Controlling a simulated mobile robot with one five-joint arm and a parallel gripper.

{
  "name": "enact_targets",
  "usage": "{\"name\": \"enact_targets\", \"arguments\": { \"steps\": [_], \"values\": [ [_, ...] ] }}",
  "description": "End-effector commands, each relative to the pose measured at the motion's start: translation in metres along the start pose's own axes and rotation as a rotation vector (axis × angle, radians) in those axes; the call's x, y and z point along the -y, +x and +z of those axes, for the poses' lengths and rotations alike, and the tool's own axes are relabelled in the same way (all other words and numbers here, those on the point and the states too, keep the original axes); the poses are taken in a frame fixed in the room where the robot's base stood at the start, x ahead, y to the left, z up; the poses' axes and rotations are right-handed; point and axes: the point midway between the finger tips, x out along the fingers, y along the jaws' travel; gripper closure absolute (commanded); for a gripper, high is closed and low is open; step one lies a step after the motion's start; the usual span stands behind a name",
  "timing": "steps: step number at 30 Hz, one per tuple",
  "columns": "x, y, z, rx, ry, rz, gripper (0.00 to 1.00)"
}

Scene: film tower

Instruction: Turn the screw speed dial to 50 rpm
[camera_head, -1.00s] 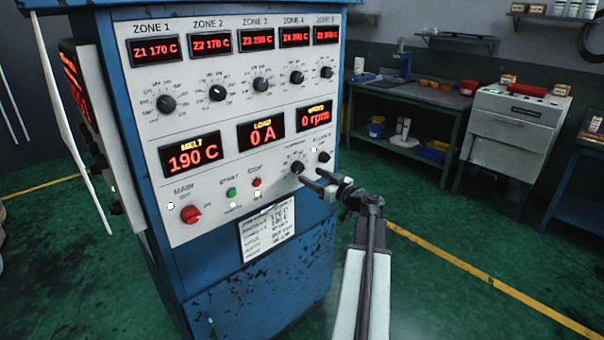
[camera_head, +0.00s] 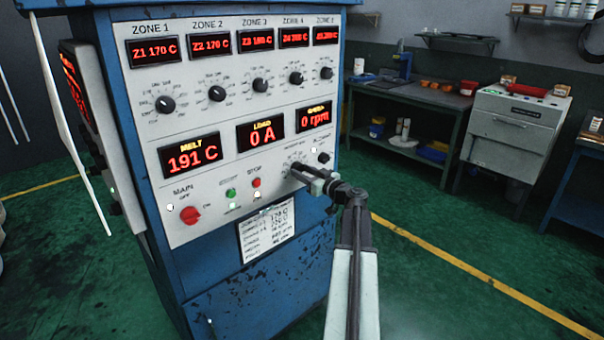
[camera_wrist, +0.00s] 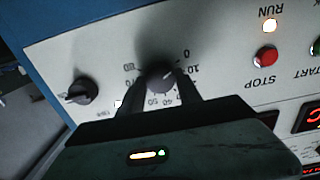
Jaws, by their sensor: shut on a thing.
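The screw speed dial (camera_wrist: 160,75) is a dark round knob on the panel, with a scale around it from 0 to about 80. In the wrist view it appears upside down, between my gripper's two dark fingers (camera_wrist: 161,88), which are shut on it. A pale mark on the knob seems to face the 0 to 10 side, but it is blurred. In the head view my gripper (camera_head: 303,174) covers most of the dial at the panel's lower right. The speed display (camera_head: 314,118) above reads 0 rpm.
A smaller dark knob (camera_wrist: 83,92) sits beside the dial. The red STOP button (camera_wrist: 265,57) and green START button (camera_wrist: 316,47) are on the other side. The load display (camera_head: 261,134) reads 0 A.

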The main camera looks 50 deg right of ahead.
Motion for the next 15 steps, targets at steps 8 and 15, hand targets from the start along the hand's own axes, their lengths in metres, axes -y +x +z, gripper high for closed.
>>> {"name": "enact_targets", "arguments": {
  "steps": [8,15],
  "values": [
    [-0.0005,0.0043,0.0003,0.001,0.068,-0.013,0.99],
    [-0.0011,0.0045,-0.0001,0.001,0.241,-0.012,1.0]
  ]
}}
